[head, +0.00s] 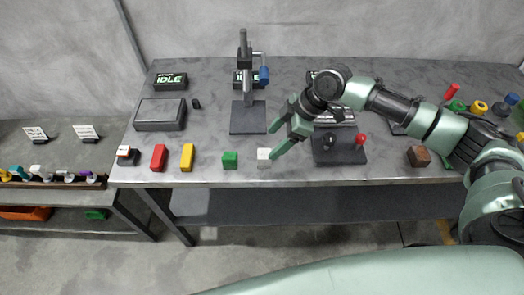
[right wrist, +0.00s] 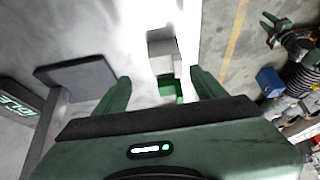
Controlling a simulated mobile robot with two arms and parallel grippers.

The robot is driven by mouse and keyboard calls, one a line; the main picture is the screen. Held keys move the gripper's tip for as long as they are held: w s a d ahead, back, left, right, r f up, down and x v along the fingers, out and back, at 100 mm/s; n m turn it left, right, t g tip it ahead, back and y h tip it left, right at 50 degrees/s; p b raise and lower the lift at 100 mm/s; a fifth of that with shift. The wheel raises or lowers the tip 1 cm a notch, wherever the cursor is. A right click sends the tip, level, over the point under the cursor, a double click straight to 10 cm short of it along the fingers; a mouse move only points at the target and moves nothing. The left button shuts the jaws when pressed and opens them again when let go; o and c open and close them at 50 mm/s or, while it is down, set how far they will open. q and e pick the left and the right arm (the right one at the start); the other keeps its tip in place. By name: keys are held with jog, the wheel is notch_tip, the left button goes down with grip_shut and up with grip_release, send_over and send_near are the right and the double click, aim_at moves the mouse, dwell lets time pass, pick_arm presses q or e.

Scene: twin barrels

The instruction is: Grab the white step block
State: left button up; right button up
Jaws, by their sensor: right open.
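The white step block (head: 264,155) stands near the front edge of the table, right of a green block (head: 230,159). My right gripper (head: 280,139) is open, its green fingers reaching down just above and right of the white block. In the right wrist view the stepped white block (right wrist: 168,52) lies beyond the fingertips, with the green block (right wrist: 170,88) showing near it, between the fingers (right wrist: 161,84) as seen there. Nothing is held. My left gripper (right wrist: 268,30) shows small at the upper right of the right wrist view, fingers apart and empty, away from the table.
Yellow (head: 187,157) and red (head: 158,157) blocks stand left along the front edge. A dark stand (head: 248,117) rises behind the blocks. A base with a red-knobbed lever (head: 339,148) sits right of the gripper, and a brown block (head: 418,156) farther right.

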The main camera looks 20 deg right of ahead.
aim_at(262, 154)
jog(key=shift+s+a+f+p, duration=0.2)
jog(key=shift+a+f+p, duration=0.3)
jog(key=shift+f, duration=0.1)
jog(key=shift+s+a+f+p, duration=0.15)
jog(key=shift+a+f+p, duration=0.2)
jog(key=shift+a+f, duration=0.2)
jog(key=x, duration=0.2)
jog(key=shift+f+p, duration=0.3)
jog(key=shift+w+a+f, duration=0.15)
jog(key=shift+f, duration=0.2)
grip_shut()
pick_arm(q)
jog(key=shift+s+r, duration=0.4)
jog(key=shift+r, duration=0.25)
jog(key=shift+s+r, duration=0.4)
jog(key=shift+r, duration=0.2)
